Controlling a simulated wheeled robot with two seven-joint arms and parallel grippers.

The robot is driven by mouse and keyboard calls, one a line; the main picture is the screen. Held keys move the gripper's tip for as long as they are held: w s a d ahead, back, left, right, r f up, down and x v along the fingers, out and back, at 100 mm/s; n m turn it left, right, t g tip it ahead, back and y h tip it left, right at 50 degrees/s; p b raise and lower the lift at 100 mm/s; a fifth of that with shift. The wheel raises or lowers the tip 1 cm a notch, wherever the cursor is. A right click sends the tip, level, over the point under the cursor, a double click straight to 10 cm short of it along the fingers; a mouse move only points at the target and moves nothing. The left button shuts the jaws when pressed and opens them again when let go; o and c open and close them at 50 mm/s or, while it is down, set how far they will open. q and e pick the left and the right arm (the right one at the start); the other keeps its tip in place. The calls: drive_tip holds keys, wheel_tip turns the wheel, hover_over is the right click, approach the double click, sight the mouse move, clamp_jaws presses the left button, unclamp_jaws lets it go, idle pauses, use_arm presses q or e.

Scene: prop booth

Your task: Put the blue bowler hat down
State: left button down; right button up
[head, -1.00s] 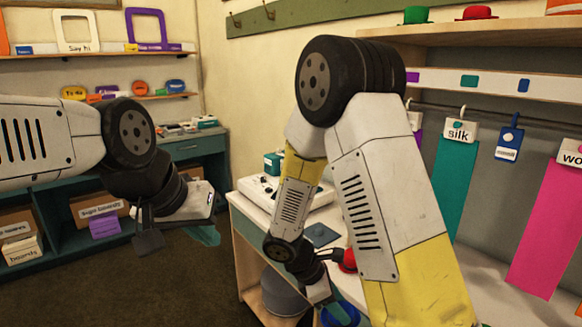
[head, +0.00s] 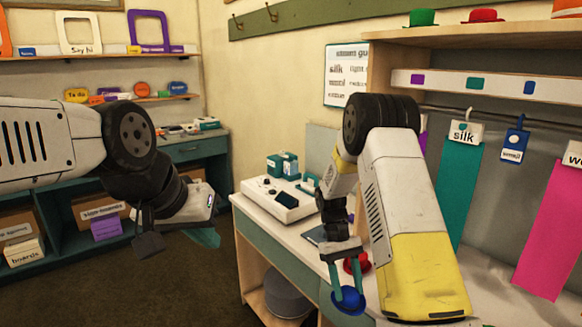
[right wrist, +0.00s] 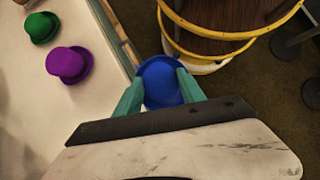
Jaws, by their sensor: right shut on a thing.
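The blue bowler hat (head: 348,303) is held between the teal fingers of my right gripper (head: 347,290) at the front edge of the counter, in the lower middle of the head view. In the right wrist view the blue hat (right wrist: 160,82) sits between both fingertips, just off the counter's edge, with floor and a barrel beyond it. My left gripper (head: 204,238) hangs at the left over the floor, apart from everything; one teal finger shows, and its opening is unclear.
The white counter (head: 262,221) bears a red hat (head: 357,264) and a white device (head: 278,200). A green hat (right wrist: 42,27) and a purple hat (right wrist: 70,64) stand on it in the right wrist view. A yellow-hooped barrel (right wrist: 218,56) stands beside it. Coloured cloths hang at right.

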drive_tip(key=w+m+y, duration=0.1)
drive_tip(key=m, duration=0.1)
drive_tip(key=w+m+y, duration=0.1)
drive_tip(key=shift+w+d+r+m, duration=0.1)
drive_tip(key=shift+w+d+m, duration=0.05)
drive_tip(key=shift+w+m, duration=0.25)
drive_tip(key=shift+s, duration=0.1)
